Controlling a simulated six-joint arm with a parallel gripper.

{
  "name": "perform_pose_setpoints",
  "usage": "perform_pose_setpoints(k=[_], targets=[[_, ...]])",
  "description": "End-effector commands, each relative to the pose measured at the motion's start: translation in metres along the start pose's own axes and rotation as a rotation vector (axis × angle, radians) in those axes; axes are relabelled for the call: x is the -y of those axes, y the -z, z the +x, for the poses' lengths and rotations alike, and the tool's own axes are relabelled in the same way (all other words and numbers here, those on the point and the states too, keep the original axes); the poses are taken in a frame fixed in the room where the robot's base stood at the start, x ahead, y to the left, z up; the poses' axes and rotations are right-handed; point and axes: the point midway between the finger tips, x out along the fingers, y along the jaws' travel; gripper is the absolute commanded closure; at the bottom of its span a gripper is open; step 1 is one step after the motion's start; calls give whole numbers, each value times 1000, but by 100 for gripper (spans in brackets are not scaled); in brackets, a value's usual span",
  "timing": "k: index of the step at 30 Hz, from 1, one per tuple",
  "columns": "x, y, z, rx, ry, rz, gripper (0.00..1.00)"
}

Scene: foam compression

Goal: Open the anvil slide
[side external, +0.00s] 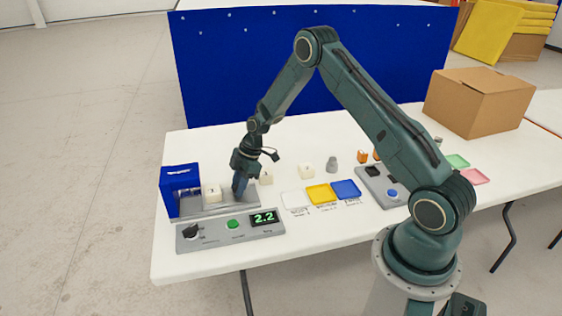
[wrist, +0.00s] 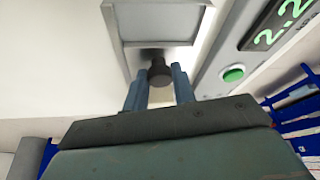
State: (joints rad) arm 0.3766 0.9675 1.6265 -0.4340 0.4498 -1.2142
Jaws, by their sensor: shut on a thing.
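The anvil slide (side external: 218,208) is a grey tray reaching right out of the blue press housing (side external: 179,181) in the side external view. My gripper (side external: 240,190) points down at the right end of the slide. In the wrist view, the two blue-grey fingers (wrist: 158,85) are shut on a dark round knob (wrist: 159,70) at the end of the grey slide (wrist: 160,23). The knob is hidden by the fingers in the side external view.
A grey control panel with a dark dial (side external: 191,231), green button (side external: 233,224) and display reading 2.2 (side external: 264,218) lies in front of the slide. White blocks (side external: 306,171) stand behind. White, yellow (side external: 319,194) and blue (side external: 346,189) trays lie to the right.

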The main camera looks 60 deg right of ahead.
Motion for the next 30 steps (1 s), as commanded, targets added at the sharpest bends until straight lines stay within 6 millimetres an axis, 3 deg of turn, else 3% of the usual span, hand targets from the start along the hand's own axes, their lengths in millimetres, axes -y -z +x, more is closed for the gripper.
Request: perform_pose_setpoints(k=[3,6,15,16,19,30], targets=[[4,-20,-9,0,-4,6,100],[7,-27,-11,0,-4,3,100],[8,-28,-12,0,-4,2,100],[8,-28,-12,0,-4,2,72],[8,-28,-12,0,-3,1,52],[8,-28,-13,0,-2,0,52]])
